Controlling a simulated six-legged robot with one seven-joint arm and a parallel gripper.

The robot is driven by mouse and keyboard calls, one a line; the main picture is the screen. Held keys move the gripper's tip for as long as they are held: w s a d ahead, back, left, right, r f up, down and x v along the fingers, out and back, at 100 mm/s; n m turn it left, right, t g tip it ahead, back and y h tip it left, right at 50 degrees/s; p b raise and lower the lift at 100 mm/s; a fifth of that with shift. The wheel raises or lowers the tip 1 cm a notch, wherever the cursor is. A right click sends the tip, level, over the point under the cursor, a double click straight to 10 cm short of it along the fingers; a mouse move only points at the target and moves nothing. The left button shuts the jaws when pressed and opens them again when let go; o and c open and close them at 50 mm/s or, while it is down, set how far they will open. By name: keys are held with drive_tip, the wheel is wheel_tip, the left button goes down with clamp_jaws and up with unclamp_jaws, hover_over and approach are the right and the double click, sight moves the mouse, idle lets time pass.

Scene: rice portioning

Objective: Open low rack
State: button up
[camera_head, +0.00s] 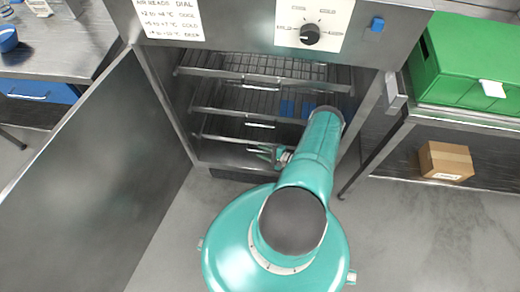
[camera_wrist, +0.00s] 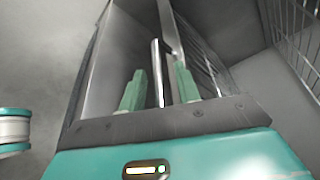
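The steel cabinet (camera_head: 182,118) stands open and holds three wire racks one above another. The low rack (camera_head: 225,139) is inside, with a short bar handle (camera_head: 258,151) on its front. My gripper (camera_head: 270,155) is low at the cabinet opening, close to that handle; the arm covers the rack's right part. In the wrist view my gripper (camera_wrist: 160,90) has its two green fingers apart. A thin metal bar (camera_wrist: 156,75) shows between them, with visible gaps at both sides. I cannot tell whether any finger touches it.
The cabinet door (camera_head: 95,170) is swung wide open at the left. The middle rack (camera_head: 220,111) and top rack (camera_head: 215,72) are above. A steel table with a green box (camera_head: 460,60) stands right, with a cardboard box (camera_head: 445,160) below. The floor before the cabinet is clear.

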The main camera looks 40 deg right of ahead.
drive_tip(key=shift+w, duration=0.15)
drive_tip(key=shift+c, duration=0.4)
clamp_jaws()
